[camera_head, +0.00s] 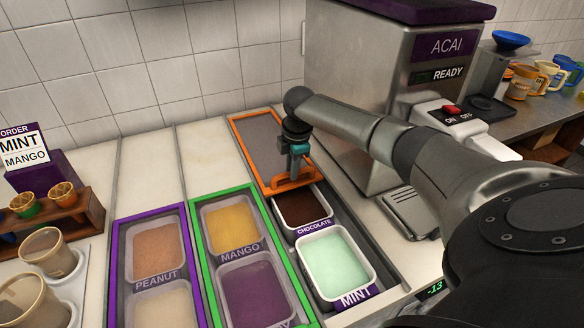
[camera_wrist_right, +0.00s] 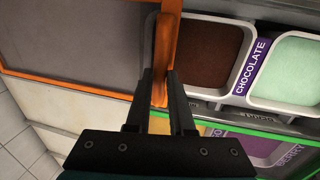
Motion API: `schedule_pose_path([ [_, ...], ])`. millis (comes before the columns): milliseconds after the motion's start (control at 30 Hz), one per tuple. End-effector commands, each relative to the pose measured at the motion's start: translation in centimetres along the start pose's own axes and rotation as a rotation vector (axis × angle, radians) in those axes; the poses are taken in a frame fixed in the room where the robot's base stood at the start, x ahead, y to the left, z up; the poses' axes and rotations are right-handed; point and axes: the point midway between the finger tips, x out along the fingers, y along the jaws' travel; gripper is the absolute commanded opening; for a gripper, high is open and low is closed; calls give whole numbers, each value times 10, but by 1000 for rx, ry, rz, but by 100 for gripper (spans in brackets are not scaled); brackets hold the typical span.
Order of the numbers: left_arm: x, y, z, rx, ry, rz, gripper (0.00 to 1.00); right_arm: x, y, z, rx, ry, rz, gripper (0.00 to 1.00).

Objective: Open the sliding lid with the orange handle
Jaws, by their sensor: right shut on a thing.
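The sliding lid with an orange frame (camera_head: 236,118) lies toward the back of the counter, behind the open chocolate bin (camera_head: 300,207) and mint bin (camera_head: 334,262). Its orange handle (camera_head: 293,183) is at the lid's front edge, beside the chocolate bin. My right gripper (camera_head: 294,170) is on the handle. In the right wrist view its two fingers (camera_wrist_right: 160,95) stand on either side of the handle (camera_wrist_right: 166,50), and the chocolate bin (camera_wrist_right: 206,55) shows uncovered. My left gripper is not in view.
A purple-framed lid (camera_head: 115,245) covers the peanut bin's column, and a green-framed lid (camera_head: 195,235) covers the mango column. The acai machine (camera_head: 345,90) stands right of the orange lid. Cups in a holder (camera_head: 75,270) and a wooden cone rack (camera_head: 95,208) stand at left.

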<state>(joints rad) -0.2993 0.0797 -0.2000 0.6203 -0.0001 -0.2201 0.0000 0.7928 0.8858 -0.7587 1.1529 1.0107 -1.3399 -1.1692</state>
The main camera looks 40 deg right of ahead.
Motion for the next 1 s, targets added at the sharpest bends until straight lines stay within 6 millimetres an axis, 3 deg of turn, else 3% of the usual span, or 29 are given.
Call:
schedule_pose_path([
  [267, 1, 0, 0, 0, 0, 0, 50, 1, 2, 0, 1, -1, 1, 0],
  [700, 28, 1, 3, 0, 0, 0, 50, 9, 38, 2, 7, -2, 6, 0],
  [1000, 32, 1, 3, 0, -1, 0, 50, 9, 44, 2, 2, -3, -2, 0],
])
